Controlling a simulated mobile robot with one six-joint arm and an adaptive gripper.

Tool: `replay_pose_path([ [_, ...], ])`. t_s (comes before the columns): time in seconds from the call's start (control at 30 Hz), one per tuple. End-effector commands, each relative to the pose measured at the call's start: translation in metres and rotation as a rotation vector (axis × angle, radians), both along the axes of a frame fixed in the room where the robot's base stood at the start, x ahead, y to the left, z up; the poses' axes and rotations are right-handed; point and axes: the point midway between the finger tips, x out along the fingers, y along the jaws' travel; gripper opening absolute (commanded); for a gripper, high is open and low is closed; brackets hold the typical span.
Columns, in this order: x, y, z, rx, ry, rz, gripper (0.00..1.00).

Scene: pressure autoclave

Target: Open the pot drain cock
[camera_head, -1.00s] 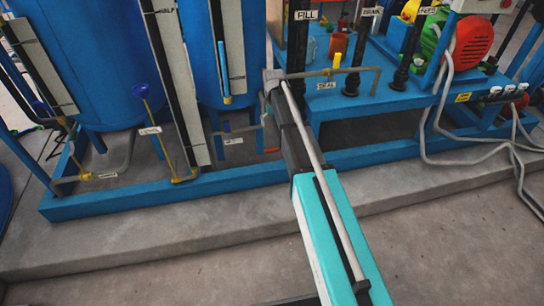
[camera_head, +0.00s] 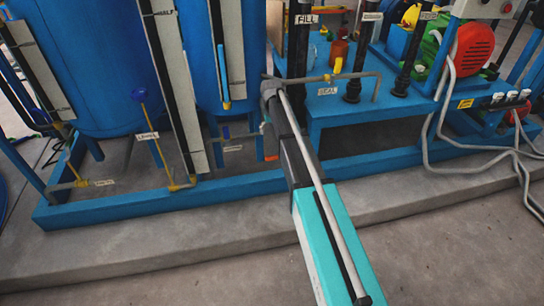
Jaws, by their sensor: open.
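Several small cocks sit on thin pipes under the blue vessels, and their small tags are mostly too blurred to tell which one is the pot drain cock. One with a small blue handle (camera_head: 226,131) sits on a pipe just left of my arm, above a white tag (camera_head: 233,148). A yellow fitting (camera_head: 80,183) sits low at the left beside another tag (camera_head: 103,182). My arm reaches in from the bottom right to the right vessel. My gripper is hidden behind the arm, and its fingers do not show.
Blue vessels (camera_head: 88,70) stand on a blue frame (camera_head: 110,212) above a concrete step (camera_head: 150,246). Black pipes tagged FILL and others rise at the right of the arm, near a blue bench (camera_head: 345,110) with a red motor (camera_head: 474,50). Grey hoses hang at right.

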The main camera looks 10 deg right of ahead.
Motion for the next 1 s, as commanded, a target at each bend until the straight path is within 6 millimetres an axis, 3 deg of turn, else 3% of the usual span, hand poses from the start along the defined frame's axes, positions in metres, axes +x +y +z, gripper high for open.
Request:
replay_pose_path([
  [1.0,0.0,0.0,-0.075,0.0,0.0,0.0,1.0],
])
